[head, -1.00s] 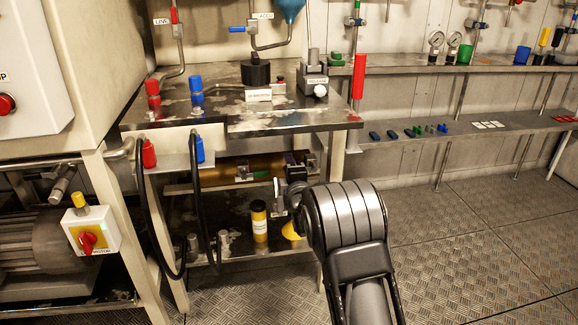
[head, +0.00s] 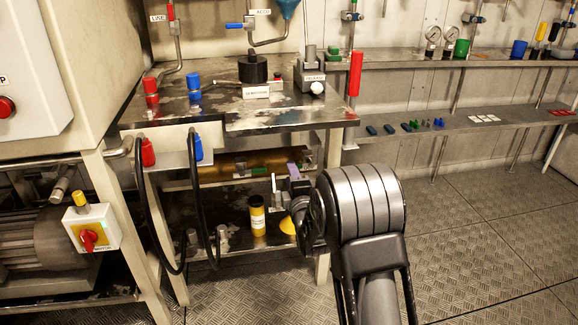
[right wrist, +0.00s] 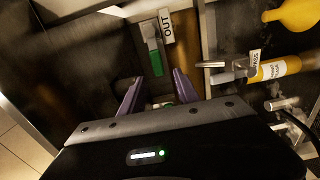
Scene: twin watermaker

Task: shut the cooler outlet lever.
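A lever with a green handle (right wrist: 154,57) shows in the right wrist view, beside a white tag reading OUT (right wrist: 167,25). My right gripper (right wrist: 158,76) is open, its two purple fingers apart. The green handle lies just beyond the fingertips, roughly in line with the gap, and is not gripped. A small pale and green thing (right wrist: 163,104) shows low between the finger bases; I cannot tell what it is. In the head view my right gripper (head: 293,172) is by the brass cylinder (head: 225,166) under the bench top. Its fingers are too small there to judge. My left gripper is not in view.
Black hoses (head: 143,205) hang at the left. The bench top (head: 290,119) is above the gripper. The floor at the right is clear.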

